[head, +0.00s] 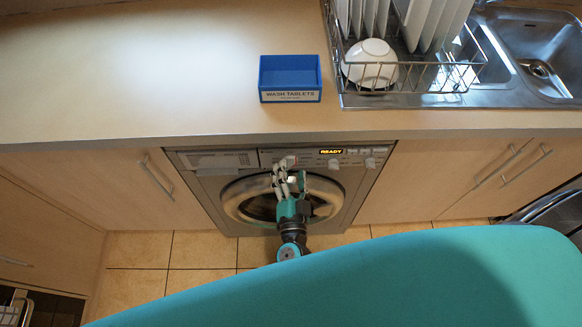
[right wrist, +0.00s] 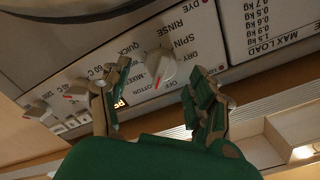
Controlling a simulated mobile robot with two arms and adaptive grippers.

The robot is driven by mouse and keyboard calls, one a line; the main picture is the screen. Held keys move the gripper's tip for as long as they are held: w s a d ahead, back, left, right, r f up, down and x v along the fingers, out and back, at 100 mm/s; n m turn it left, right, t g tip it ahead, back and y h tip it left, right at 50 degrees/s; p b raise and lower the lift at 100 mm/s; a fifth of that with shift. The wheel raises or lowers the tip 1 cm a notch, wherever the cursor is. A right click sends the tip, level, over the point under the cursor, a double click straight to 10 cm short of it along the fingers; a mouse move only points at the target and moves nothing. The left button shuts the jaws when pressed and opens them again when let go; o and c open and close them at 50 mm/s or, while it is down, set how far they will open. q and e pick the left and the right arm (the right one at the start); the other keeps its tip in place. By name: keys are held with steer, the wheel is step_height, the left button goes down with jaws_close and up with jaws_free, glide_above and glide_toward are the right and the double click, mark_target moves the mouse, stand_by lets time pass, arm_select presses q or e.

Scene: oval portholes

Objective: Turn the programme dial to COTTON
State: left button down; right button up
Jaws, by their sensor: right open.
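The washing machine (head: 215,180) stands under the counter, its display (head: 331,151) reading READY. The white programme dial (right wrist: 160,68) shows in the right wrist view, ringed by labels including COTTON, OFF, DRY, SPIN, RINSE and QUICK. Its red mark (right wrist: 157,83) points down in that view, toward the OFF and COTTON side; the exact label is hard to tell. My right gripper (head: 291,174) is open in front of the panel. In the right wrist view its fingers stand either side of the dial, apparently not touching it. My left gripper is not in view.
Two smaller knobs (right wrist: 75,90) (right wrist: 36,110) with red marks sit along the panel. The round door (head: 240,201) is below. On the counter are a blue WASH TABLETS box (head: 290,97), a dish rack (head: 436,78) and a sink (head: 555,55).

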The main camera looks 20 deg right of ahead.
steer(key=v, duration=1)
steer(key=shift+s+r, duration=0.1)
steer(key=shift+s, duration=0.05)
